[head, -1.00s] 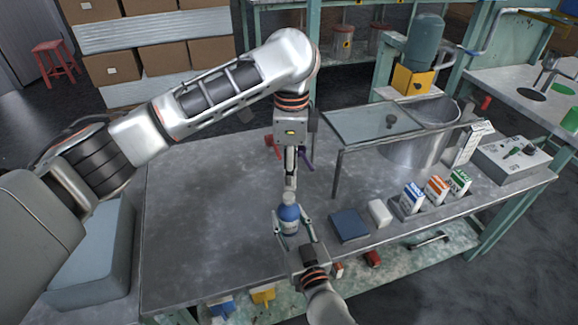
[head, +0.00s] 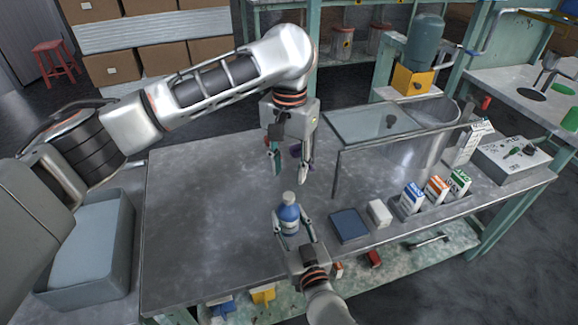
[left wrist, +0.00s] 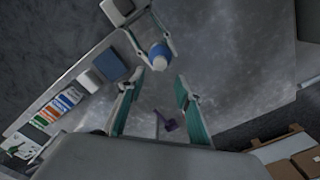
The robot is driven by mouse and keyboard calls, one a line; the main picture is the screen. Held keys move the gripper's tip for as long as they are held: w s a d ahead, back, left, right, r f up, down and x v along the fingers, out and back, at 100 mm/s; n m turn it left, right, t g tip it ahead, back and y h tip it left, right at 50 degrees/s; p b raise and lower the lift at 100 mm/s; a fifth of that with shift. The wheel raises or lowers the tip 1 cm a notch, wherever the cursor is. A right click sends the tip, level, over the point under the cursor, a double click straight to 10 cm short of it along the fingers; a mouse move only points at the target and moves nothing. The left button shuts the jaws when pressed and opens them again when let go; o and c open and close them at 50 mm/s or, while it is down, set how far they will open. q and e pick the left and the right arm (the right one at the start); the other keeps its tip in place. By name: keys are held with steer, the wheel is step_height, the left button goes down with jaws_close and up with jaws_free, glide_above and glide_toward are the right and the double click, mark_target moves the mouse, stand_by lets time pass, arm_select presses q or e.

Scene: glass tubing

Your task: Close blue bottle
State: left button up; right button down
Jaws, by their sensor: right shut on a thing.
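The blue bottle (head: 289,214) stands upright near the table's front edge. It has a blue body and a paler top; I cannot tell how tight any cap is. My right gripper (head: 291,225) is shut on the bottle from the front. My left gripper (head: 290,176) is open and empty, above and behind the bottle, fingers pointing down. In the left wrist view the bottle (left wrist: 160,56) shows as a round blue top with a white part, beyond the open left fingertips (left wrist: 155,88). The right fingers lie on both its sides.
A dark blue block (head: 349,225) and a white block (head: 380,213) lie right of the bottle. Several small cartons (head: 411,199) stand farther right. A glass-topped stand (head: 372,122) rises behind. A purple item (head: 295,149) lies behind the left gripper. The table's left part is clear.

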mark_target(288, 195)
arm_select(q)
steer(key=shift+f, duration=4)
steer(key=shift+c, duration=0.3)
jaws_close()
